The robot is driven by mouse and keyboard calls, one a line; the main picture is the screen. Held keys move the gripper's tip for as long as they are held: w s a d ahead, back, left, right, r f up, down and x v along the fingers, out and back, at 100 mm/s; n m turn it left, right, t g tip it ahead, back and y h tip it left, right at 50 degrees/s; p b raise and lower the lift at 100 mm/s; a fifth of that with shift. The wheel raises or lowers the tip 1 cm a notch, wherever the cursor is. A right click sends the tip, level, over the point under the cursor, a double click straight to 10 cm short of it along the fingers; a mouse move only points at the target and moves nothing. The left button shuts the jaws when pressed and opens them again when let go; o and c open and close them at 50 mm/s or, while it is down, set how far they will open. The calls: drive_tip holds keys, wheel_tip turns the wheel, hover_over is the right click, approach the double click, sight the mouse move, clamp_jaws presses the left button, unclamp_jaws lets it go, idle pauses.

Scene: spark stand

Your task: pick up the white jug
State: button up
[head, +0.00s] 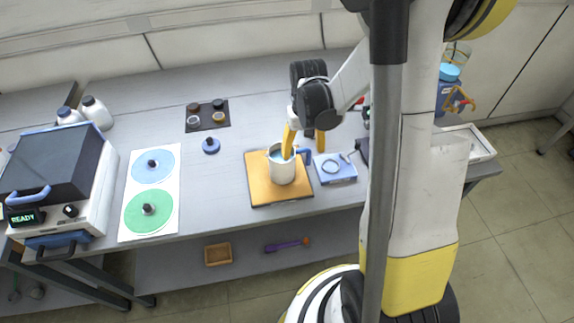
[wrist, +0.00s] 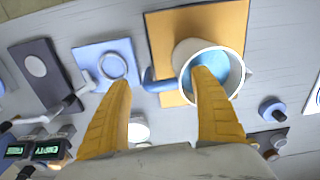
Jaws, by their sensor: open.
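The white jug (head: 281,172) stands upright on an orange-brown board (head: 262,194) on the grey bench, with blue inside and a blue handle (head: 304,153) on its right. In the wrist view the jug (wrist: 184,55) is seen from above, right of centre, and its blue handle (wrist: 158,82) shows between my two yellow fingers. My gripper (head: 305,140) is open and empty at the jug's handle side. In the wrist view my gripper (wrist: 163,82) has its right finger overlapping the jug's mouth. I cannot tell whether that finger is inside the rim or above it.
A light-blue plate with a ring (head: 335,167) lies right of the board. A dark tray with small round pieces (head: 208,116) and a blue knob (head: 211,145) lie behind left. A white panel with two discs (head: 149,195) and a READY machine (head: 60,175) stand left.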

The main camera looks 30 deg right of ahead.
wheel_tip(320, 180, down, 2)
drive_tip(key=shift+r, duration=0.1)
drive_tip(key=shift+c, duration=0.2)
drive_tip(key=c, duration=1.5)
drive_tip(key=shift+r, duration=0.2)
drive_tip(key=shift+r+p, duration=0.75)
drive_tip(key=shift+r, duration=1.15)
drive_tip(key=s+d+r+p, duration=0.2)
drive_tip(key=s+d+r, duration=0.4)
drive_tip(key=s+d, duration=0.2)
drive_tip(key=shift+r+p, duration=0.35)
drive_tip(key=shift+s+d, duration=0.1)
